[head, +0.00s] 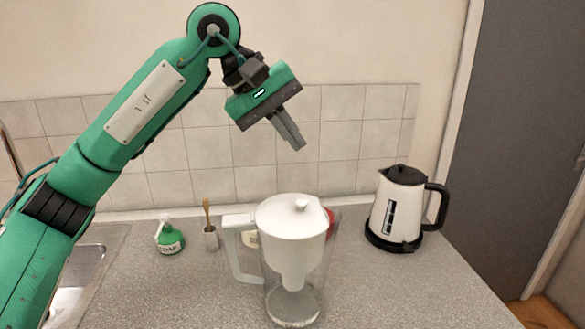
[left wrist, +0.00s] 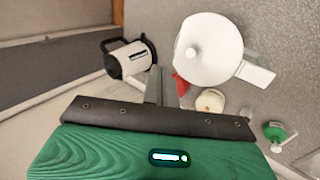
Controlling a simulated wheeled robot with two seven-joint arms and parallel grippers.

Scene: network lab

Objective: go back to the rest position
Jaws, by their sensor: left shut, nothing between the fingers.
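My left arm comes in from the left in the head view. Its gripper (head: 296,143) hangs in the air above and behind the white water filter jug, apart from it. The gripper's fingers are together and hold nothing. In the left wrist view the shut fingers (left wrist: 161,72) point between the kettle and the jug. My right gripper is in neither view.
A white filter jug (head: 291,228) stands on the grey counter (head: 190,295). A white and black kettle (head: 398,208) stands to its right. A green soap bottle (head: 169,239) and a brush holder (head: 210,238) stand left. A sink (head: 88,253) is far left.

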